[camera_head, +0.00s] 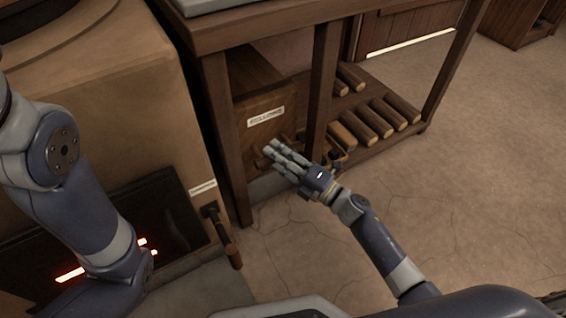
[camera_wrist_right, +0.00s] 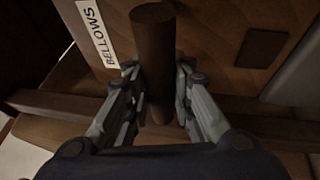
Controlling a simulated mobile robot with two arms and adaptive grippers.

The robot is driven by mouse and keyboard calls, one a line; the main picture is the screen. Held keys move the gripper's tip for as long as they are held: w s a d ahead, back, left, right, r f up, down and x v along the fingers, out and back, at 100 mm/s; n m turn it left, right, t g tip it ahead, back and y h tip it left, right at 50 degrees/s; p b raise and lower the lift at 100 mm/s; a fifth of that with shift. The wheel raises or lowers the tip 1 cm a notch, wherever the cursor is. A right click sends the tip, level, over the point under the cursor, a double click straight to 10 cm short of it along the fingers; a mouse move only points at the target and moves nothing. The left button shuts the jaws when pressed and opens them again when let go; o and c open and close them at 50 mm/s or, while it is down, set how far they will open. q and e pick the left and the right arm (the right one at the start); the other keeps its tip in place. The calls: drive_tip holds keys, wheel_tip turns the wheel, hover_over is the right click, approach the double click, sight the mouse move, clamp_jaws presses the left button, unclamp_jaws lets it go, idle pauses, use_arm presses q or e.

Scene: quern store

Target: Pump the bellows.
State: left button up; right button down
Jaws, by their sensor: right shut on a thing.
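The bellows (camera_head: 262,106) is a brown wooden box with a white label, standing on the lower shelf under the wooden table. In the right wrist view its labelled face (camera_wrist_right: 215,60) fills the upper part. A dark brown round wooden handle (camera_wrist_right: 154,60) stands out from it. My right gripper (camera_wrist_right: 155,100) has its fingers on both sides of this handle and is shut on it. In the head view the right gripper (camera_head: 272,150) is at the lower front of the box, and its fingers hide most of the handle. My left arm shows at the left edge; its gripper is out of view.
A tan furnace (camera_head: 110,100) stands at the left, with a dark opening glowing red and a dark lever (camera_head: 222,235) beside it. A table leg (camera_head: 321,85) rises close to my right gripper. Several logs (camera_head: 375,118) lie on the shelf. The floor at the right is clear.

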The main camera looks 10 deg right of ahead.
drive_tip(key=c, duration=1.4)
unclamp_jaws()
drive_tip(key=shift+o, duration=0.2)
drive_tip(key=shift+s, duration=0.1)
drive_tip(key=v, duration=1.2)
